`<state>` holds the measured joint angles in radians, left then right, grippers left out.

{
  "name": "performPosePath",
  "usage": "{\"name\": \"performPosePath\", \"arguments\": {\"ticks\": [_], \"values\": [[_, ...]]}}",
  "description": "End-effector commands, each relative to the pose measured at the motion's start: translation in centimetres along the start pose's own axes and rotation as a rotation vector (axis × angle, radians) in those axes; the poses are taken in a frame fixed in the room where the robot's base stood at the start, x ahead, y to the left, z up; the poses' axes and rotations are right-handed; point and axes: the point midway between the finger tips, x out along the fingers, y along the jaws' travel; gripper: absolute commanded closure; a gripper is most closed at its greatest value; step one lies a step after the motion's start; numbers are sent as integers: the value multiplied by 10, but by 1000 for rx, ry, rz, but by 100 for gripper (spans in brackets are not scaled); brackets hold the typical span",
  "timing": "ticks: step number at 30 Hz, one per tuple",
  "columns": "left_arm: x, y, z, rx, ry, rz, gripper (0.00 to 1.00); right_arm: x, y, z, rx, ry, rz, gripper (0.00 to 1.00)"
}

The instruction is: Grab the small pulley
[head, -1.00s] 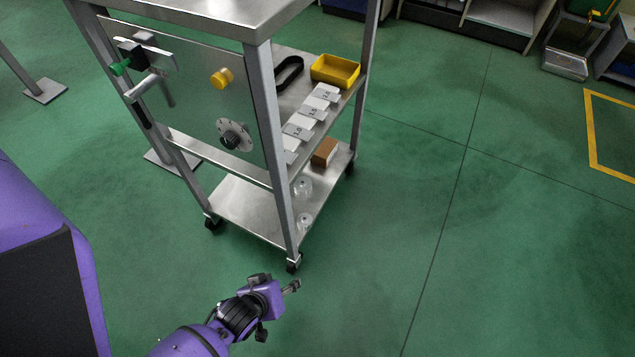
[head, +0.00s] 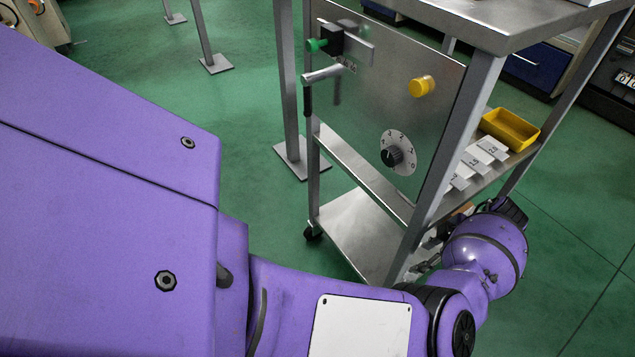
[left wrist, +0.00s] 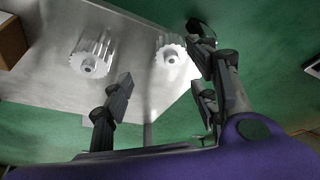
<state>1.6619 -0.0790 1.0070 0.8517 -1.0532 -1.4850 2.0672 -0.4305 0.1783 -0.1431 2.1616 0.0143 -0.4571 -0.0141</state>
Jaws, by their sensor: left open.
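Two pale toothed pulleys lie on the cart's metal bottom shelf (left wrist: 128,45) in the left wrist view. One pulley (left wrist: 91,58) is on the left and looks a bit larger. The other pulley (left wrist: 172,55) looks smaller and shows between the fingers of my left gripper (left wrist: 160,53), partly overlapped by the right finger. The gripper is open; I cannot tell whether a finger touches the pulley. In the head view my purple left arm reaches the cart's near corner, and its gripper and the pulleys are mostly hidden there. My right gripper is not in view.
The cart's near leg (head: 441,165) stands close to my left wrist. A panel (head: 365,110) with a dial and knobs covers the cart's side. A brown block (left wrist: 11,42) lies beside the pulleys.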

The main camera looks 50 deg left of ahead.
Motion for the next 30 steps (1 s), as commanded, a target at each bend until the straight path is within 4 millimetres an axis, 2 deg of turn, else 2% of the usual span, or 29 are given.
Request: {"name": "performPosePath", "arguments": {"ticks": [1, 4, 14, 22, 30], "values": [[-7, -5, 5, -13, 9, -25, 46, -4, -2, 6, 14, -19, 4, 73], [-8, -12, 5, -29, 28, -54, 46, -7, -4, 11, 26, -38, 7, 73], [25, -14, 3, -31, 33, -56, 46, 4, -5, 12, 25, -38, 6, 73], [65, -14, 4, -30, 33, -57, 46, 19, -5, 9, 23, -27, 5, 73], [69, -15, 3, -30, 33, -56, 46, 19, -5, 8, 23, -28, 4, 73]]}}
